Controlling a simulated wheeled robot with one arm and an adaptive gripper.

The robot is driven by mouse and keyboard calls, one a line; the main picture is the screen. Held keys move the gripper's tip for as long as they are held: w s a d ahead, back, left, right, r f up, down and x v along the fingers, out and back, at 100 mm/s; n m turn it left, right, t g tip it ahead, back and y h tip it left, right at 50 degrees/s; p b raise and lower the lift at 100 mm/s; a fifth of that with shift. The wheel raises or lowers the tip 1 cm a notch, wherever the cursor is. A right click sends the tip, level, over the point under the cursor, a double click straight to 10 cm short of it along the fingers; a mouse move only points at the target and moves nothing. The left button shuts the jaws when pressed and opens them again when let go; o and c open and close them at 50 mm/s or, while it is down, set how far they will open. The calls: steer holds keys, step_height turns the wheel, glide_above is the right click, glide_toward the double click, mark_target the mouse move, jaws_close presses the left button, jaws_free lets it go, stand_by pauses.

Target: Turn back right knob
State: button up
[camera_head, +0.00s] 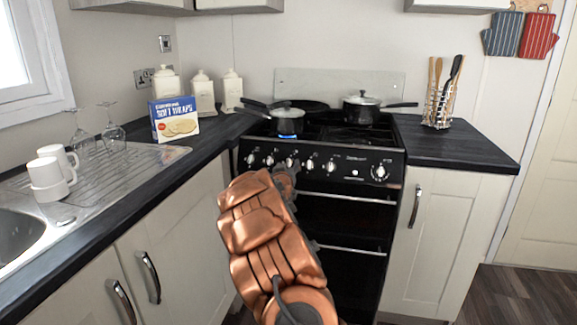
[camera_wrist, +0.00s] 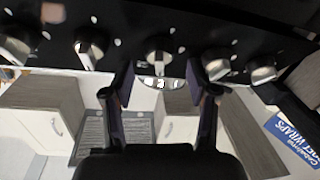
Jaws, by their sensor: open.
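The black stove (camera_head: 350,157) has a row of silver knobs along its front panel. In the wrist view, my gripper (camera_wrist: 160,75) is open, with its two dark fingers below and to either side of the middle knob (camera_wrist: 159,58). I cannot tell whether the fingertips touch it. Other knobs show to the left (camera_wrist: 88,52) and right (camera_wrist: 217,66). In the head view, my gripper (camera_head: 287,174) is at the panel just below the third knob from the left, partly hidden by my copper-coloured arm. No marking tells which knob is the back right one.
A pot (camera_head: 288,121) stands at the stove's front left, with a blue flame under it. A lidded pan (camera_head: 361,110) stands at the back right. The soft wraps box (camera_head: 175,120) is on the left counter. Oven handles (camera_head: 348,198) lie below the panel.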

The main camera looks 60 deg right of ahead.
steer(key=shift+x, duration=0.85)
steer(key=shift+c, duration=0.2)
jaws_close()
